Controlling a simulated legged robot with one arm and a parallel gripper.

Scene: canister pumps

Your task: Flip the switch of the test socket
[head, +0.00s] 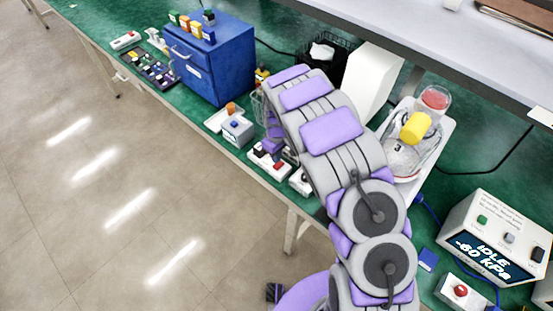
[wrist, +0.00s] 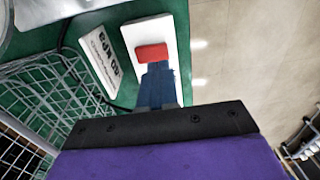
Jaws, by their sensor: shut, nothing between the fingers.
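The test socket appears to be the white block in the wrist view (wrist: 172,28), on the green bench top near its edge. Its red switch (wrist: 152,53) is a rectangular rocker. My gripper (wrist: 157,68) is shut and empty, its fingertips right at the near edge of the red switch and overlapping it in the picture. I cannot tell whether they touch. Which way the rocker is tilted is unclear.
A wire basket (wrist: 50,95) stands left of the fingers in the wrist view. A white panel with lettering (wrist: 100,58) is beside the socket. A blue cabinet (head: 215,65) stands on the bench. A grey box with a blue button (head: 238,130) is nearby. Open floor lies beyond the edge.

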